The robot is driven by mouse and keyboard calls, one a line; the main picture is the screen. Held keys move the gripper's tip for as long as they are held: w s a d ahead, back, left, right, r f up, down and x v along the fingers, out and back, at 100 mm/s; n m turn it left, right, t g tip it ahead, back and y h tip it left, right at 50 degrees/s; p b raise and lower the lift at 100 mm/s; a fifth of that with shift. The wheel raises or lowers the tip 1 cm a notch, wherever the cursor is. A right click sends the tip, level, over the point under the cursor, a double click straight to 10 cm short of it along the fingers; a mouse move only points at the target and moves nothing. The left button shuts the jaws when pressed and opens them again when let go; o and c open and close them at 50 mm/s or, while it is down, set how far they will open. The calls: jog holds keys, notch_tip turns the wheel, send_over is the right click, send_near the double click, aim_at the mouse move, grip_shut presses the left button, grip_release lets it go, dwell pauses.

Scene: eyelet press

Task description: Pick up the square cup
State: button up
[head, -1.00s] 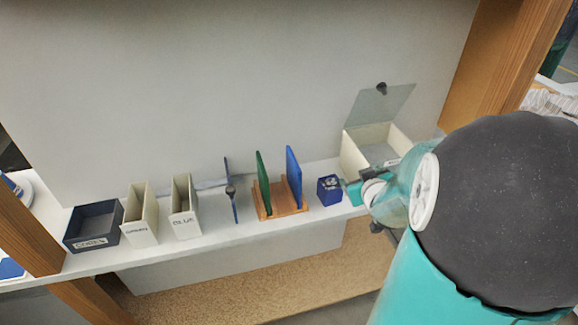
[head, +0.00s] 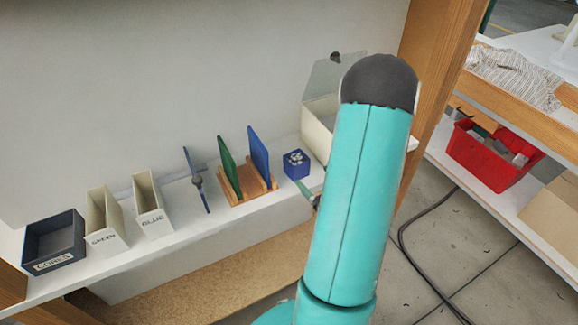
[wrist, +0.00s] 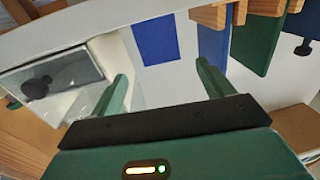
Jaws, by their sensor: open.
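The square cup (head: 296,165) is small and blue, with light bits in its top. It stands upright on the white shelf between the wooden rack and the beige box. In the wrist view the cup (wrist: 157,43) shows as a plain blue face beyond the fingertips, between their lines. My gripper (wrist: 163,78) is open, with two green fingers apart and nothing between them. In the head view my arm hides most of the gripper; a bit of green shows just below and right of the cup.
The rack (head: 247,186) with green and blue plates stands close left of the cup. The beige box (head: 318,125) with raised clear lid is close right. Further left are a blue tool, labelled bins (head: 152,205) and a dark tray (head: 54,242). A wooden post (head: 430,90) stands right.

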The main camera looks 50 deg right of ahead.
send_near(292, 153)
jog(key=x, duration=0.3)
jog(key=shift+w+d+f, duration=0.25)
jog(key=x, duration=0.5)
jog(key=shift+w+a, duration=0.2)
jog(key=shift+w, duration=0.15)
jog(key=shift+r, duration=0.1)
jog(key=c, duration=1.1)
jog(key=shift+r, duration=0.1)
